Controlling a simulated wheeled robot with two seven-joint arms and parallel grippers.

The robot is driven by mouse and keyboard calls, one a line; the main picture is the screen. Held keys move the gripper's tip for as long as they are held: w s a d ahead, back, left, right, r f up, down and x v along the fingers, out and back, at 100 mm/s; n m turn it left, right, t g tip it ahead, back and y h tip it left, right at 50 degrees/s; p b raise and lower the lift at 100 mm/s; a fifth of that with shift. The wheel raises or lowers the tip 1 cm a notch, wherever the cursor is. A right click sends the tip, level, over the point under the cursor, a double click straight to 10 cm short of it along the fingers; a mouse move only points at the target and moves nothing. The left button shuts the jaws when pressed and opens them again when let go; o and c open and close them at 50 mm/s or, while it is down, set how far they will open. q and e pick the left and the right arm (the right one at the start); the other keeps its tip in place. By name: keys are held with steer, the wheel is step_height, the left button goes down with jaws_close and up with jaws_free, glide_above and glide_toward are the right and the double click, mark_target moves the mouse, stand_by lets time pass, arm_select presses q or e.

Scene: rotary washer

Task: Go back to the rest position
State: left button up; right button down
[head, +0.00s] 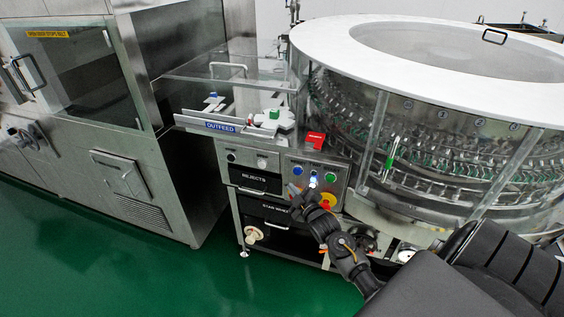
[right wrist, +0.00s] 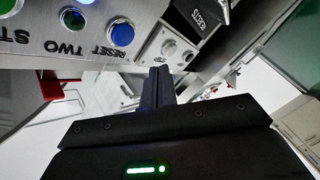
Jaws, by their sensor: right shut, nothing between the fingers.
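My right gripper (head: 302,192) is in front of the control panel (head: 340,172) of the rotary washer (head: 440,120), with its arm reaching in from the lower right. In the right wrist view its two dark fingers (right wrist: 158,84) are together and hold nothing. A blue button (right wrist: 121,31) labelled RESET and a green button (right wrist: 40,18) show on the panel there, to the left of the fingers. I cannot tell whether the fingertips touch the panel. My left gripper is not in view.
The OUTFEED tray (head: 222,127) and REJECTS drawer (head: 254,178) are left of the panel. A yellow-and-red knob (head: 327,201) sits close beside the gripper. A large steel cabinet (head: 115,150) stands at left. Open green floor (head: 130,265) lies in front.

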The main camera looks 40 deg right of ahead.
steer(key=s+a+f+m+g+y, duration=0.1)
steer(key=s+a+f+m+g, duration=0.3)
steer(key=f, duration=0.6)
steer(key=s+f+g, duration=0.1)
steer(key=s+f, duration=0.5)
steer(key=f, duration=0.5)
steer(key=s+a+f+m+g+y, duration=0.1)
steer(key=s+a+f+g, duration=0.3)
steer(key=f, duration=0.6)
steer(key=s+a+f+g, duration=0.2)
steer(key=s+f, duration=0.3)
steer(key=s, duration=0.7)
steer(key=s+a+f+g, duration=0.2)
steer(key=s+a+f, duration=0.2)
steer(key=s, duration=0.8)
steer(key=s+a+f+g+y, duration=0.1)
steer(key=s+a+f+g, duration=0.2)
steer(key=s, duration=1)
step_height(320, 180, down, 4)
steer(key=shift+r, duration=0.25)
